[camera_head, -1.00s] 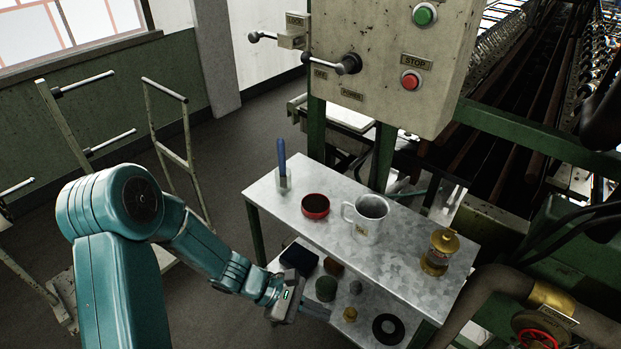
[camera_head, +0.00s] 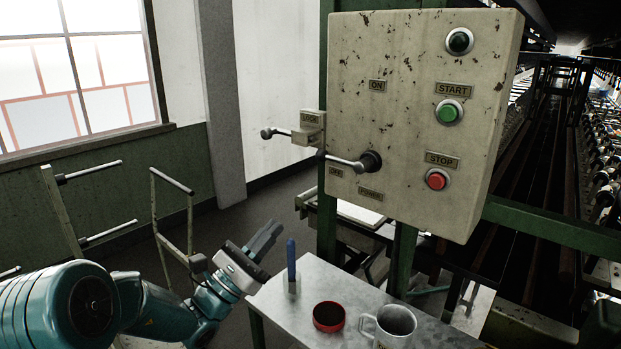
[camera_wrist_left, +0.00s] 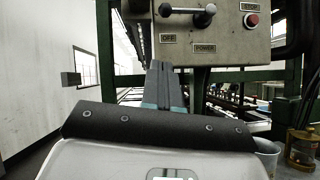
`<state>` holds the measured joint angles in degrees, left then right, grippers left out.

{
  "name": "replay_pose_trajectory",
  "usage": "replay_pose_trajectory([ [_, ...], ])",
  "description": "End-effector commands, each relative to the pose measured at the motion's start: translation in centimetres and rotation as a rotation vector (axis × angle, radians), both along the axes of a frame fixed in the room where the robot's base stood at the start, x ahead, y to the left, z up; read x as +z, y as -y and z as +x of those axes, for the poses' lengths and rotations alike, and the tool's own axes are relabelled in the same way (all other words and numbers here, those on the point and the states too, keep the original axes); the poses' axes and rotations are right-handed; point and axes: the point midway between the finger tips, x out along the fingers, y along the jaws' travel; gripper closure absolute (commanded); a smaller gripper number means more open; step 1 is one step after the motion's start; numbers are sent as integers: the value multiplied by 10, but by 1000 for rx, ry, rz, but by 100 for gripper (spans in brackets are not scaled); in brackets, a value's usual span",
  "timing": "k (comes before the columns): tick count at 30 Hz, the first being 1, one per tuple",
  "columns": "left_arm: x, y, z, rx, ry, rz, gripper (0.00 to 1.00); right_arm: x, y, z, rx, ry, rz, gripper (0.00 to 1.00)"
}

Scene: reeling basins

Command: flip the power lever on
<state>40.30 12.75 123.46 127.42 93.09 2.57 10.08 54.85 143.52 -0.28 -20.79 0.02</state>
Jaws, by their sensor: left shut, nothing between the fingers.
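The power lever (camera_head: 345,162) is a metal rod with a dark ball end on the lower left of the beige control box (camera_head: 415,110). It points left from its dark hub, beside the OFF label; the ON label is higher up. It also shows in the left wrist view (camera_wrist_left: 187,17), above the fingers. My left gripper (camera_head: 267,236) is shut and empty, below and to the left of the lever and apart from it, its fingers pointing up and right. In the left wrist view the closed fingers (camera_wrist_left: 162,85) stand below the box. My right gripper is not in view.
A second knobbed rod, at the LOCK block (camera_head: 312,121), sticks out left just above the lever. Below are a metal table (camera_head: 270,300) with a blue-handled tool (camera_head: 291,260), a red bowl (camera_head: 328,316) and a mug (camera_head: 395,325). Metal racks (camera_head: 175,220) stand at left.

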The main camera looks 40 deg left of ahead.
Motion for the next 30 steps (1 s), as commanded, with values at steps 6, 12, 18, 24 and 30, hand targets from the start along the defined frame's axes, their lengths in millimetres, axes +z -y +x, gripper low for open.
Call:
replay_pose_trajectory([
  [6, 10, 4, 13, -5, 0, 1, 100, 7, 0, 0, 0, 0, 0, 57],
  [12, 34, 11, 47, -9, 0, 1, 100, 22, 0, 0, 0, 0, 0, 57],
  [18, 57, 18, 84, -9, 0, 1, 100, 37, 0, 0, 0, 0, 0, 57],
  [24, 85, 23, 91, -8, 0, 1, 100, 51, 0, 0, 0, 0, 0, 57],
  [30, 93, 25, 94, -7, -2, 0, 100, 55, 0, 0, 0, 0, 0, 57],
])
